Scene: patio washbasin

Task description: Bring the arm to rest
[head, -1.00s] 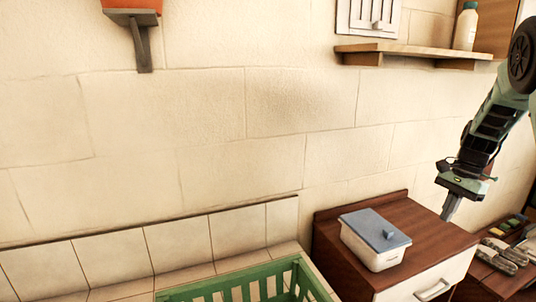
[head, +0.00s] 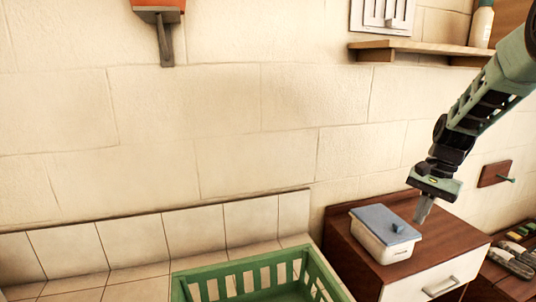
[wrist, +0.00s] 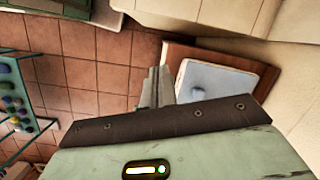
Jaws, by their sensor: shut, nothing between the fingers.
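My gripper (head: 424,209) hangs from the arm at the right of the head view, fingers pointing down and closed together with nothing between them. It appears in front of the brown cabinet (head: 448,240), just right of a white box with a blue-grey lid (head: 384,236). In the wrist view the closed fingers (wrist: 157,87) show at the middle, beside the lidded box (wrist: 215,82). I cannot tell the exact height of the fingertips above the cabinet top.
A green slatted crate (head: 250,275) stands on the tiled counter at the bottom. A wooden shelf (head: 430,47) with a white bottle (head: 481,25) is on the wall above. Grey gloves (head: 512,262) lie at the far right. The wall's middle is bare.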

